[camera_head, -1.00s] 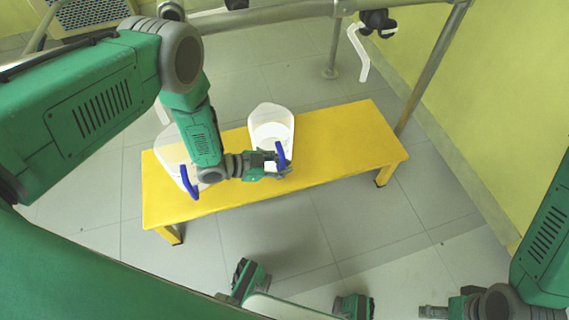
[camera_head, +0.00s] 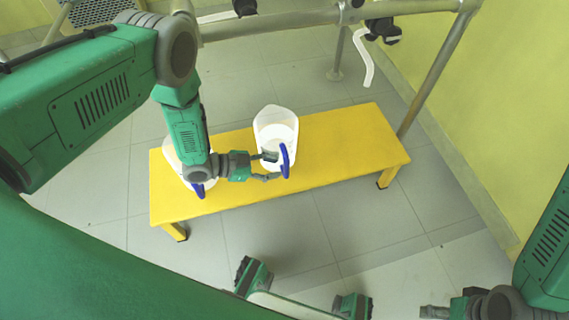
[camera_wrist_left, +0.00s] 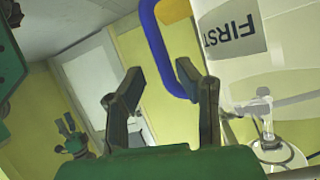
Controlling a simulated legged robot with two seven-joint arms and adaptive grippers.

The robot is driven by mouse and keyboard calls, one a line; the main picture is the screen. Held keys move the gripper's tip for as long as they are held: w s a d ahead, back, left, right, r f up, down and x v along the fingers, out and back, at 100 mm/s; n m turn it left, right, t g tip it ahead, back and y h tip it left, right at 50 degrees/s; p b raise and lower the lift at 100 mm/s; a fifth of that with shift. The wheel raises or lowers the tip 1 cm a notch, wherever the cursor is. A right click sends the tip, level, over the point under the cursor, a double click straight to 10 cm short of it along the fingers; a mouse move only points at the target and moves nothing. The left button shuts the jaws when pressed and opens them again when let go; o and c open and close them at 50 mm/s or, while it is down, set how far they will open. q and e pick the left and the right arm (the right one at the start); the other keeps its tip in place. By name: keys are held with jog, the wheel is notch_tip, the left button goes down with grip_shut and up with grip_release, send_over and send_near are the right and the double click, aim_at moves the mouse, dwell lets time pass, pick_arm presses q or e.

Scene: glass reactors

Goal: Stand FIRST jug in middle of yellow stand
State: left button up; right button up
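The FIRST jug (camera_head: 277,128), white and translucent with a blue handle (camera_head: 285,161), stands upright on the yellow stand (camera_head: 335,150), near the middle of its length. In the left wrist view its label reads FIRST (camera_wrist_left: 230,36) and its blue handle (camera_wrist_left: 158,48) passes just beyond my fingertips. My left gripper (camera_head: 270,167) is at the handle side of this jug. It also shows in the left wrist view (camera_wrist_left: 160,82), with its fingers apart and nothing clamped between them.
A second jug with a blue handle (camera_head: 198,190) is on the left end of the stand, mostly hidden behind my left arm. The stand's right end is clear. A metal rail (camera_head: 300,18) with a white lever (camera_head: 364,60) runs behind, near the yellow wall (camera_head: 510,100).

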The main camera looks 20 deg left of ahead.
pick_arm(q)
jog(key=s+a+r+n+g+y, duration=0.2)
jog(key=s+a+n+y, duration=0.1)
jog(key=s, duration=0.5)
jog(key=s+a+r+n+g+y, duration=0.2)
jog(key=s+a+r+n+y, duration=0.1)
jog(key=s, duration=0.6)
jog(key=s+a+r+n+g+y, duration=0.2)
jog(key=s+a+n+y, duration=0.2)
jog(key=s+n, duration=0.3)
jog(key=shift+s+r+y, duration=0.4)
jog(key=shift+s+y, duration=0.2)
jog(key=shift+s, duration=0.3)
